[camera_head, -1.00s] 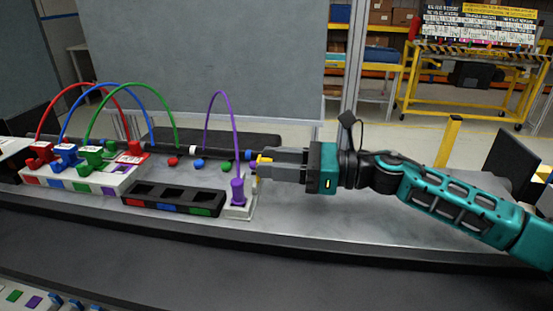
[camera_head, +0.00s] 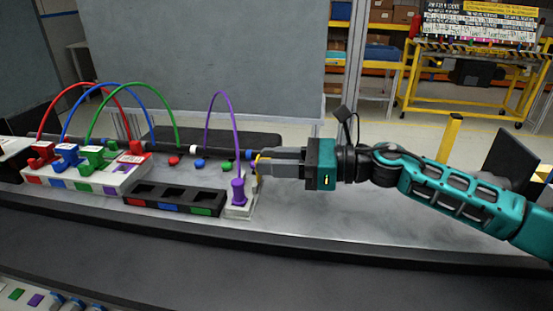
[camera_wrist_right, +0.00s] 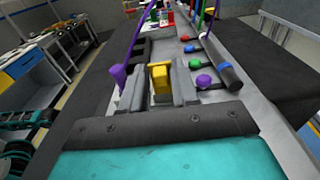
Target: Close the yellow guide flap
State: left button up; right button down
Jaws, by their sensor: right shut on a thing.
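The yellow guide flap (camera_wrist_right: 160,78) sits between the two grey fingers of my right gripper (camera_wrist_right: 160,88) in the right wrist view. My right gripper (camera_head: 262,164) is shut on it, reaching in from the right. In the head view only a thin yellow edge of the flap (camera_head: 257,163) shows at the fingertips. The flap is beside the purple plug (camera_head: 238,191) on its small white block (camera_head: 239,211). The fingers hide much of the flap and its hinge. My left gripper is not in view.
A purple cable (camera_head: 207,125) arches up from the purple plug. A black three-slot holder (camera_head: 172,197) and a white block with red, blue and green connectors (camera_head: 85,178) stand to the left. A dark bar with coloured knobs (camera_head: 198,163) runs behind.

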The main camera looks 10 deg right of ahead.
jog(key=shift+w+a+r+g+h+p, duration=0.25)
jog(key=shift+a+r+g+h+p, duration=0.25)
jog(key=shift+h, duration=0.5)
jog(key=h, duration=0.1)
jog(key=a+g+h, duration=0.1)
jog(key=h, duration=0.2)
jog(key=shift+w+a+r+g, duration=0.1)
jog(key=shift+w+a+g, duration=0.2)
jog(key=shift+w+a, duration=0.05)
jog(key=a+g+h, duration=0.1)
jog(key=h, duration=0.1)
jog(key=a+h, duration=0.1)
jog(key=h, duration=0.1)
jog(key=shift+w+g, duration=0.4)
jog(key=h, duration=0.1)
jog(key=g+h, duration=0.1)
jog(key=a+f+h, duration=0.1)
jog(key=shift+w, duration=0.25)
jog(key=shift+w+a+f+g+h, duration=0.1)
jog(key=shift+a+f+g+h, duration=0.2)
jog(key=shift+h, duration=0.4)
jog(key=shift+a+f+g+h, duration=0.1)
jog(key=shift+f+g+h, duration=0.25)
jog(key=shift+h, duration=0.35)
jog(key=c, duration=1.1)
grip_release()
